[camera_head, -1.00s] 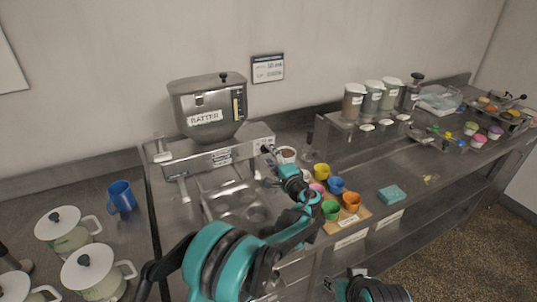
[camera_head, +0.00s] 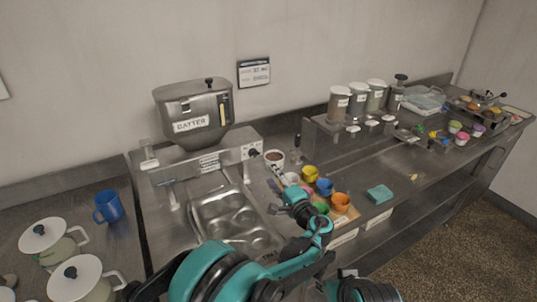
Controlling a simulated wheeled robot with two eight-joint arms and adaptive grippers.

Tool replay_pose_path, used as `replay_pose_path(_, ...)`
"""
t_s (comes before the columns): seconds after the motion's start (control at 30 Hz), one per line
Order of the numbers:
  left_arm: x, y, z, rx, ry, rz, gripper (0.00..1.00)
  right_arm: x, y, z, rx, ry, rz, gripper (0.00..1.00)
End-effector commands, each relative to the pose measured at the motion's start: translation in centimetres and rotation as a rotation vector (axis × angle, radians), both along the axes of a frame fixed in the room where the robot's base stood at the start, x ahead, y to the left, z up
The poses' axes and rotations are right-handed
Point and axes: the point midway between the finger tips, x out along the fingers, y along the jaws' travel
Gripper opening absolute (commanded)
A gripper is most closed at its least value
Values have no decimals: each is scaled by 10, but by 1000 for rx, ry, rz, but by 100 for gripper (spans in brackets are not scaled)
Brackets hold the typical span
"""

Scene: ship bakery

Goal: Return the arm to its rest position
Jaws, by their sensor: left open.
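My left arm comes in from the bottom left, teal and black. Its open gripper (camera_head: 277,176) points up and away over the counter, between the sink-like tray and the coloured cups. It looks empty. A white cup with brown contents (camera_head: 274,158) stands just beyond the fingertips; whether they touch cannot be told. My left wrist hides part of the cup group. Part of my right arm shows at the bottom edge, with no clear view of its gripper.
A batter dispenser (camera_head: 194,112) stands behind a metal muffin tin (camera_head: 233,213). Yellow (camera_head: 310,173), blue (camera_head: 325,187) and orange (camera_head: 340,202) cups stand close to my left wrist. A blue mug (camera_head: 107,207) and white-lidded jugs are at left. A teal sponge (camera_head: 380,194) lies at right.

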Motion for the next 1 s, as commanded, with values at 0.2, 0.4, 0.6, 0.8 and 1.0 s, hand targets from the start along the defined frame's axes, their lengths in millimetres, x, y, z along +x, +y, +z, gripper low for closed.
replay_pose_path(0.2,-4,33,6,-65,50,32,50,0,0,0,0,0,0,36)
replay_pose_path(0.4,-42,130,12,-314,202,129,50,0,0,0,0,0,0,36)
replay_pose_path(0.6,-118,207,2,-628,329,227,50,0,0,0,0,0,0,36)
replay_pose_path(0.8,-209,245,-20,-962,402,312,50,0,0,0,0,0,0,36)
replay_pose_path(1.0,-288,249,-46,-1286,420,370,50,0,0,0,0,0,0,36)
